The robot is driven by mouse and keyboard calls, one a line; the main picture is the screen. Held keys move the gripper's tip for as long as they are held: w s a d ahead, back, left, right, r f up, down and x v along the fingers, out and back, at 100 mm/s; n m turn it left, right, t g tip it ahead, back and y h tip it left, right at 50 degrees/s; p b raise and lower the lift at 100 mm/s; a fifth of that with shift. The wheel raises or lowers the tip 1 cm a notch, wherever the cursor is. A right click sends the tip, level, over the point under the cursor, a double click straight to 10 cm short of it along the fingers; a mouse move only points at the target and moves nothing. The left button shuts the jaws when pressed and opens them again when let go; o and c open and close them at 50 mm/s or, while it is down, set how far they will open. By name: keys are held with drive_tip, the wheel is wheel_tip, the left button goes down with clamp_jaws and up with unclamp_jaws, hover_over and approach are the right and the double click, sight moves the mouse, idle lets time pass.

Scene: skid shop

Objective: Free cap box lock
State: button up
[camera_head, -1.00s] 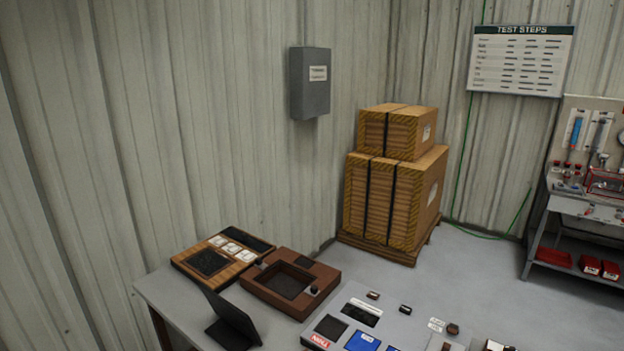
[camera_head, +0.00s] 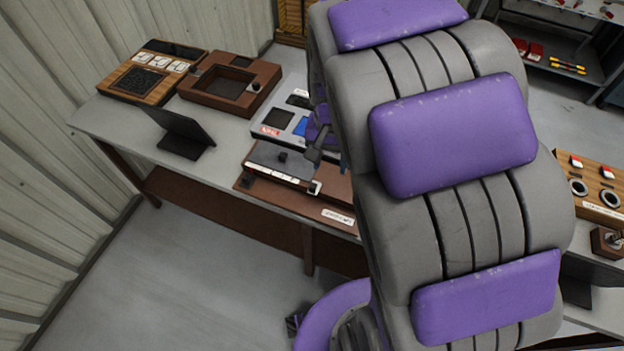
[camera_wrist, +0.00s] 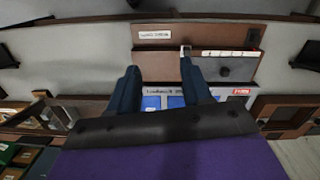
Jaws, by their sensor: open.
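The cap box (camera_head: 270,187) is a low brown box at the near edge of the left bench, with a white label on its front. Its grey lid (camera_head: 268,155) bears a dark knob and a row of white tabs. A small pale latch (camera_head: 314,187), apparently the lock, sits at the lid's corner; it also shows in the wrist view (camera_wrist: 186,50). My gripper (camera_wrist: 160,80) is open, with two dark blue fingers apart over the box. The right finger's tip overlaps the area just by the latch; contact cannot be told. In the head view my arm hides the box's right part.
A grey panel with blue screens (camera_head: 283,119) lies behind the box. A brown tray-like case (camera_head: 262,95), a wooden panel (camera_head: 120,88) and a black tilted stand (camera_head: 185,130) are on the left. A wooden button panel (camera_head: 598,180) stands at right. Floor at lower left is clear.

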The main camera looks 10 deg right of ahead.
drive_tip(key=m, duration=0.2)
hover_over(313, 185)
wheel_tip(313, 185, down, 7)
drive_tip(key=shift+t, duration=0.3)
wheel_tip(313, 185, down, 17)
drive_tip(key=b, duration=0.4)
drive_tip(key=shift+c, duration=0.5)
clamp_jaws()
